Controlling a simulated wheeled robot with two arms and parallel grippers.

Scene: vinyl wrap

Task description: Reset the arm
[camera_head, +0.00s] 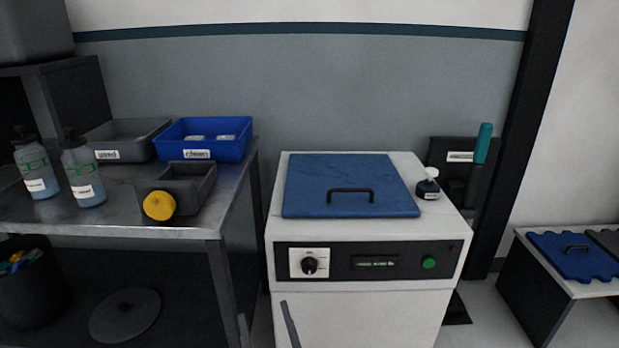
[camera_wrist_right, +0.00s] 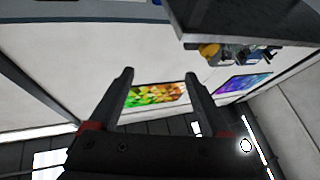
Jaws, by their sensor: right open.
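My right gripper (camera_wrist_right: 160,75) shows in the right wrist view with its two dark fingers spread apart. Nothing is between the fingers; a wall and a colourful picture (camera_wrist_right: 156,95) show behind them. In the head view, a dark slanted bar (camera_head: 290,325) stands at the bottom edge in front of the white cabinet; it may be a fingertip of mine, but I cannot tell for sure. My left gripper is not in view.
A white machine (camera_head: 350,262) with a closed blue lid (camera_head: 350,182) stands in the middle. A small dark bottle (camera_head: 428,188) sits on it. A low table (camera_head: 548,250) stands at right.

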